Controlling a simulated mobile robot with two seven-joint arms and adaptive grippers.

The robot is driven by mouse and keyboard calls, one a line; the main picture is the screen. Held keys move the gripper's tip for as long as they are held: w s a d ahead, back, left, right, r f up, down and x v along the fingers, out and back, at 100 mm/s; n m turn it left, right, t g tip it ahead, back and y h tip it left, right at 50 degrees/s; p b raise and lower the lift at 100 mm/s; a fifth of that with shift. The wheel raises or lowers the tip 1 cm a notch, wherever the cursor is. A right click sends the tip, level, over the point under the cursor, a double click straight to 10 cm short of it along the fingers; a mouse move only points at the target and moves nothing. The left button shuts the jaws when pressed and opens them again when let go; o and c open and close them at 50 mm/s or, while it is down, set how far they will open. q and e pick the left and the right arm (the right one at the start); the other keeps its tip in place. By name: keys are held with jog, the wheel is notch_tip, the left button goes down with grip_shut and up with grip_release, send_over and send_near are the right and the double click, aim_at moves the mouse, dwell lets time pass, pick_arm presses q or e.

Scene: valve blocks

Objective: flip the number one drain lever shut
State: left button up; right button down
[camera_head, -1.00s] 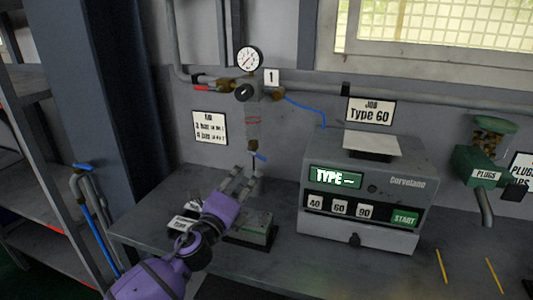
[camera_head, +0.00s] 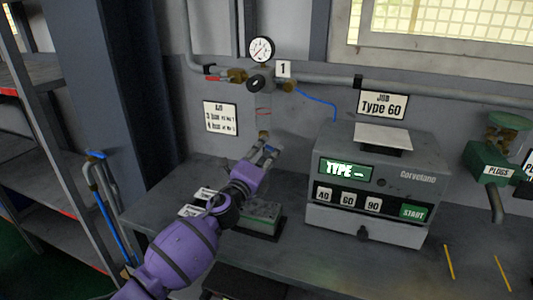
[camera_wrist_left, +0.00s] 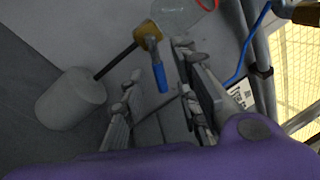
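The number 1 plate (camera_head: 283,69) is beside the regulator (camera_head: 260,80) under a round gauge (camera_head: 261,49). A clear bowl (camera_head: 264,106) hangs below. The drain valve's brass body (camera_wrist_left: 148,35) and blue lever (camera_wrist_left: 160,76) show in the left wrist view, the lever sticking out from the brass toward my gripper. In the head view my fingers mostly hide the lever. My left gripper (camera_head: 267,150) is open just below the bowl. In the left wrist view the lever lies between the two spread fingers (camera_wrist_left: 160,62); contact cannot be told. My right gripper is out of view.
A grey machine (camera_head: 372,185) with a "TYPE" screen stands right of my gripper. A green-grey block (camera_head: 262,213) sits on the bench below. A blue hose (camera_head: 318,101) runs right from the regulator. A grey cylinder (camera_wrist_left: 70,98) is close in the wrist view.

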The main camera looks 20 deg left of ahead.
pick_arm(q)
grip_shut()
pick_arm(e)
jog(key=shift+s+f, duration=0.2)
pick_arm(q)
jog(key=n, duration=0.2)
jog(key=r+n+y, duration=0.1)
jog(key=n, duration=0.2)
jog(key=shift+d+r+n, duration=0.25)
jog(key=shift+n, duration=0.15)
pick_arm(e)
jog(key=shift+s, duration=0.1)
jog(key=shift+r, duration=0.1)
pick_arm(q)
grip_release()
jog(key=shift+s, duration=0.1)
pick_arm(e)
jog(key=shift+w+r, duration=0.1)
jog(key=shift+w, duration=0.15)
